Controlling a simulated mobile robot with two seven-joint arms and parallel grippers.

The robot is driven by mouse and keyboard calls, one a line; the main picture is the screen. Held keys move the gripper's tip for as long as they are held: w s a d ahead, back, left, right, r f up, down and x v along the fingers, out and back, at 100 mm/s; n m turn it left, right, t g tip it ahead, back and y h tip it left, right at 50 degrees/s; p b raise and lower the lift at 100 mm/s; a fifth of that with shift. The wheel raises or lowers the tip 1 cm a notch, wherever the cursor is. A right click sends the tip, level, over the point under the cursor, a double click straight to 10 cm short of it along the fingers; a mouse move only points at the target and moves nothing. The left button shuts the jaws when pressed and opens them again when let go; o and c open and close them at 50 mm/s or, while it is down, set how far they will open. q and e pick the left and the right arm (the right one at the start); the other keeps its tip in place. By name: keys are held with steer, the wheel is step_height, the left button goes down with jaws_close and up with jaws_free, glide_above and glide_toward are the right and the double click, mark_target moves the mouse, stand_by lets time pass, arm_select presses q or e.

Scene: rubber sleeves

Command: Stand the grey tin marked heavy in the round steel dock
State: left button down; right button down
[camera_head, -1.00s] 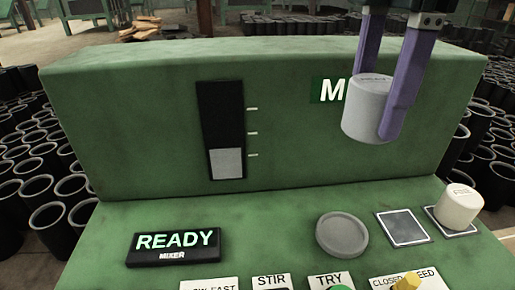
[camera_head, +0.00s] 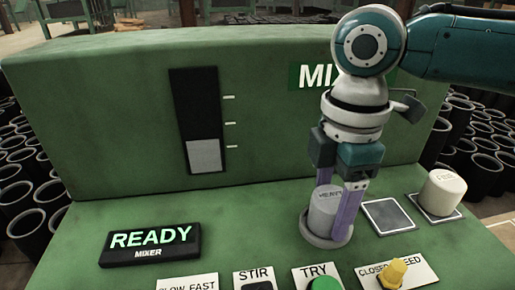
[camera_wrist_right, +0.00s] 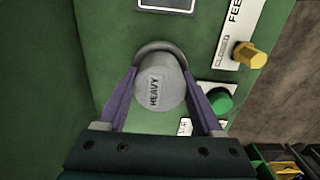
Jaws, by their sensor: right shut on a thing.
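The grey tin (camera_head: 322,208) stands upright at the round steel dock (camera_head: 313,241) on the green panel. In the right wrist view the tin (camera_wrist_right: 158,90) shows the word HEAVY on its top, and part of the dock's rim (camera_wrist_right: 150,47) shows beyond it. My right gripper (camera_head: 338,222) has its purple fingers on both sides of the tin and is shut on it. Whether the tin's base touches the dock floor is hidden. My left gripper is not in view.
A cream tin (camera_head: 441,191) stands on a square pad at the right, beside an empty square pad (camera_head: 387,217). A READY display (camera_head: 150,243), a green TRY button (camera_head: 325,284) and a yellow feed knob (camera_head: 393,272) are near the front. The mixer's upright face (camera_head: 110,130) rises behind.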

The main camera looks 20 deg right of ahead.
mark_target(333, 197)
steer(key=shift+c, duration=0.2)
jaws_free()
steer(key=shift+f, duration=0.1)
step_height(333, 197, up, 12)
steer(key=p, duration=0.1)
steer(key=shift+r, duration=0.2)
stand_by(0.4)
